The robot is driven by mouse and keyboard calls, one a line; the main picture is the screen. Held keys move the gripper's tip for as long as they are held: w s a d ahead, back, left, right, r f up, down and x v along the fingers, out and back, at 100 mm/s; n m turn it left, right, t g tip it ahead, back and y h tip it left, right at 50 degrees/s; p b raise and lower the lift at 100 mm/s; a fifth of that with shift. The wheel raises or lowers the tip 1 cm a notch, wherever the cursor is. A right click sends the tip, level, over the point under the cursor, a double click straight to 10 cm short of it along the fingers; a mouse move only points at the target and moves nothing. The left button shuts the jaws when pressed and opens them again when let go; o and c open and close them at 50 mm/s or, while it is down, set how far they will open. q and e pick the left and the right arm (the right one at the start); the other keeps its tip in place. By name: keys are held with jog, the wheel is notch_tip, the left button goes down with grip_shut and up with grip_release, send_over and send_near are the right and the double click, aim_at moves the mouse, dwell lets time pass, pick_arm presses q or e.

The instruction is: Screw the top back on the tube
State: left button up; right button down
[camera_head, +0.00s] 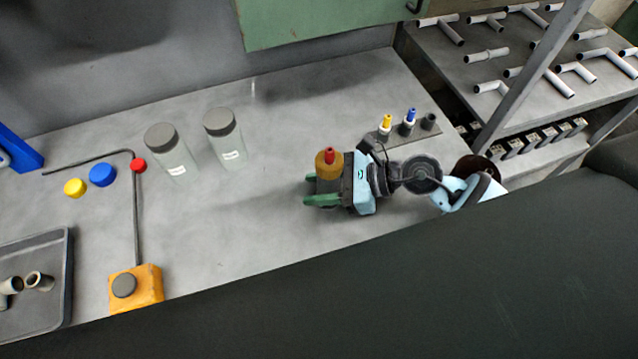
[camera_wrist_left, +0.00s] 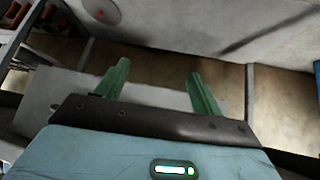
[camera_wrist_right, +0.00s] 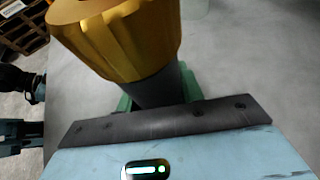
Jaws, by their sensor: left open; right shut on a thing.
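My right gripper (camera_head: 316,189) is shut on a dark grey cylinder, seen in the right wrist view (camera_wrist_right: 160,88) between its green fingers. A ribbed gold top (camera_wrist_right: 120,35) sits at the cylinder's upper end; I cannot tell whether it is screwed down. In the head view the gold top (camera_head: 327,172) has a red piece (camera_head: 329,155) standing on it. My left gripper (camera_wrist_left: 156,82) shows only in its own wrist view, with its green fingers apart and nothing between them.
A small rack (camera_head: 392,137) with yellow and blue pieces stands behind my right gripper. Two grey-lidded jars (camera_head: 172,160) (camera_head: 225,148) stand mid-table. Yellow (camera_head: 75,188) and blue (camera_head: 102,175) discs, an orange box (camera_head: 136,289) and a grey tray (camera_head: 52,310) are left. The table's centre is clear.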

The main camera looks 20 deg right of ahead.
jog(key=c, duration=0.8)
grip_release()
jog(key=shift+r, duration=0.1)
jog(key=b+v, duration=0.1)
jog(key=v, duration=0.5)
jog(key=shift+s+d, duration=0.1)
jog(key=shift+v, duration=0.75)
